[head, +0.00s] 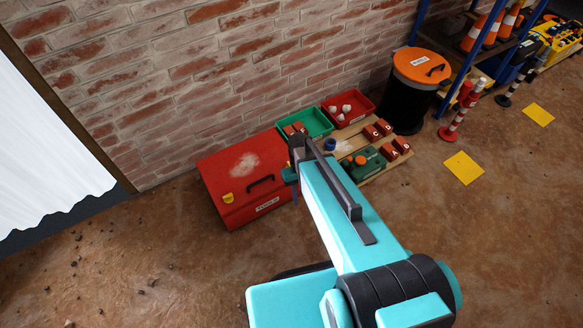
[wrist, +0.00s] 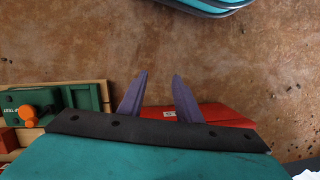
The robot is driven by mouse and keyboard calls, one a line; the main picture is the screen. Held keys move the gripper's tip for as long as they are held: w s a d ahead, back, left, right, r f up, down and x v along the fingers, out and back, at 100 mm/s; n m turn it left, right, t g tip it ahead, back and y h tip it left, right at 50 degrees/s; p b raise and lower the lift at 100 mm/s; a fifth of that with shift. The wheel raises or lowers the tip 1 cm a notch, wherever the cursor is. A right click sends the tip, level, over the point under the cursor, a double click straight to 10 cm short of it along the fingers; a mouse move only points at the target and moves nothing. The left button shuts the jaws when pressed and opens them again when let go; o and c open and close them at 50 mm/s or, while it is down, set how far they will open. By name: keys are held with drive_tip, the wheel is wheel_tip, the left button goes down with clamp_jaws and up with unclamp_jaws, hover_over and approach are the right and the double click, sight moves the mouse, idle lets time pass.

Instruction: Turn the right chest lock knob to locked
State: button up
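The red chest (head: 222,172) stands on the floor against the brick wall, with a black handle (head: 261,182) on its lid and a white label on its front. A yellow knob (head: 228,198) shows on its left side. The right lock knob is not visible; my arm's end covers the chest's right edge. In the wrist view, part of the red chest (wrist: 222,112) shows beyond my gripper (wrist: 160,73). The two purple fingers are apart with nothing between them.
Right of the chest are a green bin (head: 318,122), a red bin (head: 362,100) and a wooden pallet with a green box (head: 366,165) and several small brown blocks. A black barrel with an orange lid (head: 420,66) stands behind. The floor in front of the chest is mostly clear.

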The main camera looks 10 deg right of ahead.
drive_tip(key=w+r+n+t+b, duration=0.1)
drive_tip(key=w+r+b, duration=0.2)
drive_tip(key=w, duration=0.7)
drive_tip(key=w+r+n+t+b, duration=0.1)
drive_tip(key=w+r+b, duration=0.3)
drive_tip(key=w+b, duration=0.4)
drive_tip(key=shift+w+t, duration=0.5)
drive_tip(key=shift+w, duration=0.95)
drive_tip(key=shift+f, duration=0.1)
wheel_tip(320, 180, down, 14)
drive_tip(key=b, duration=0.4)
drive_tip(key=shift+c, duration=0.2)
drive_tip(key=shift+d, duration=0.1)
clamp_jaws()
